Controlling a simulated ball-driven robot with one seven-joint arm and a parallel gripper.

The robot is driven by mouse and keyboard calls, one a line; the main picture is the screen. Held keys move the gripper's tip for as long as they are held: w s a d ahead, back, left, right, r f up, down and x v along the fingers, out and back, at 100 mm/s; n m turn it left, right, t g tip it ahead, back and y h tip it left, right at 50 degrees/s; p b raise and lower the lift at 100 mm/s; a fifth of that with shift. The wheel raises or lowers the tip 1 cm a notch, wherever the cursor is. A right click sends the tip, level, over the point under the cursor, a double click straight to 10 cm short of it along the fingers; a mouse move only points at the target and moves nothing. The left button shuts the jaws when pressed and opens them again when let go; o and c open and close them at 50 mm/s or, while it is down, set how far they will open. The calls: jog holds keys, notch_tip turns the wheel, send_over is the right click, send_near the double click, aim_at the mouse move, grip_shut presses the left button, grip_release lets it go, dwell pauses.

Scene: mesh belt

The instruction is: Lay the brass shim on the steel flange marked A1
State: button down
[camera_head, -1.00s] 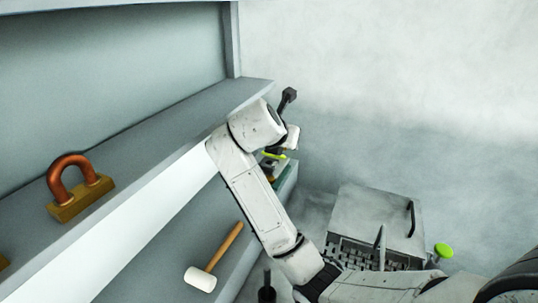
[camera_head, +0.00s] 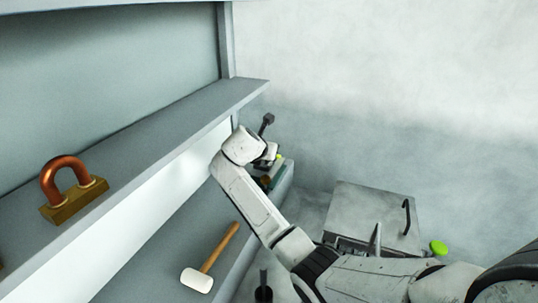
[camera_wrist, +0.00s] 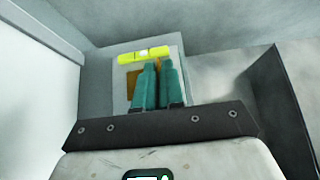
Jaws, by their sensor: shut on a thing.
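In the wrist view, the teal fingers of my gripper (camera_wrist: 157,68) are close together. A flat brass-brown piece, which looks like the brass shim (camera_wrist: 132,84), shows at and beside the fingertips, partly hidden by them. My gripper is shut on it. Beyond the fingertips is a pale grey surface. In the head view my wrist hides most of the gripper, at the far end of the lower shelf. I cannot make out a steel flange or an A1 mark in either view.
A yellow-green spirit level (camera_wrist: 144,55) lies just beyond the fingertips. A mallet (camera_head: 211,258) lies on the lower shelf. A copper U-shaped piece on a brass block (camera_head: 72,190) stands on the upper shelf (camera_head: 150,141), whose edge runs close to my arm. A grey box (camera_head: 370,215) stands right.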

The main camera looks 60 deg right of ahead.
jog(key=shift+f+b, duration=0.4)
jog(key=shift+f, duration=0.25)
jog(key=shift+r, duration=0.1)
jog(key=shift+f, duration=0.35)
jog(key=shift+f, duration=0.2)
jog(key=c, duration=1.3)
grip_release()
jog(key=shift+o, duration=0.2)
